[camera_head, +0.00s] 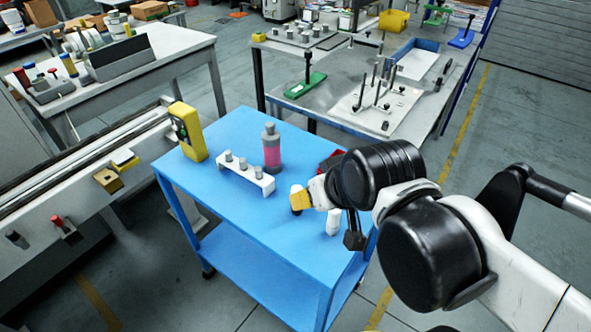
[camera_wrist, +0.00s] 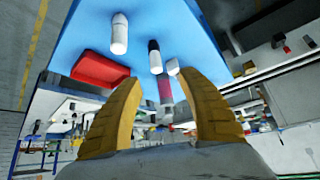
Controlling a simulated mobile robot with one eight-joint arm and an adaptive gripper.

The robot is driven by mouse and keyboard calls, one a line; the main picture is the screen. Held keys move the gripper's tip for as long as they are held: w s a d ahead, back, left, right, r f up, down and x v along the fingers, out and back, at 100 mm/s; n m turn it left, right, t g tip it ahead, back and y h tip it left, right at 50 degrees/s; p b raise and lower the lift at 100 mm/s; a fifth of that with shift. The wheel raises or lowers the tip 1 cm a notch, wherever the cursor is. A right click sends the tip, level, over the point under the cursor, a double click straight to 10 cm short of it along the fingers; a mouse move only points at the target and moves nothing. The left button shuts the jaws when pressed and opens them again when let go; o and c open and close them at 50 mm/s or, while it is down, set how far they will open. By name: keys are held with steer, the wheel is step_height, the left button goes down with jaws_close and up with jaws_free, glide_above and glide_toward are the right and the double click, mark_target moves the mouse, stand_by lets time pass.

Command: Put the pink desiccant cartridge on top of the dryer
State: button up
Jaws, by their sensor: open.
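The pink desiccant cartridge (camera_head: 271,153) stands upright with a grey cap on the blue cart, behind the white rack. In the wrist view the pink cartridge (camera_wrist: 165,91) shows between the fingers, some way beyond them. My gripper (camera_head: 303,199) is to the right of and nearer than the cartridge, apart from it. Its yellow fingers (camera_wrist: 159,78) are spread open with nothing between them. A yellow boxy device (camera_head: 187,131) with a dark face stands at the cart's left corner. I cannot tell whether it is the dryer.
A white rack (camera_head: 246,180) with grey pegs stands before the cartridge. A white bottle (camera_head: 333,222), a small white cylinder (camera_head: 296,191) and a red tray (camera_wrist: 99,71) are near my gripper. The cart's front left top (camera_head: 215,215) is clear.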

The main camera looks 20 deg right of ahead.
steer(key=w+a+n+t+y+p, duration=0.1)
steer(key=w+n+t+y, duration=0.15)
steer(key=w, duration=0.95)
steer(key=t+p, duration=0.1)
steer(key=t, duration=0.2)
glide_toward(272, 126)
steer(key=f, duration=0.1)
steer(key=shift+y, duration=0.45)
steer(key=x, duration=0.1)
steer(key=b+x, duration=0.1)
steer(key=x, duration=0.3)
steer(key=shift+w+d+f, duration=0.15)
steer(key=shift+w+d, duration=0.1)
steer(key=shift+d, duration=0.1)
steer(key=b+x, duration=0.1)
steer(key=x, duration=0.2)
steer(key=b+x, duration=0.1)
steer(key=x, duration=0.1)
steer(key=shift+w+a+r+b, duration=0.2)
steer(key=shift+w+r+b, duration=0.05)
steer(key=shift+w+b, duration=0.1)
steer(key=shift+s+r, duration=0.1)
jaws_close()
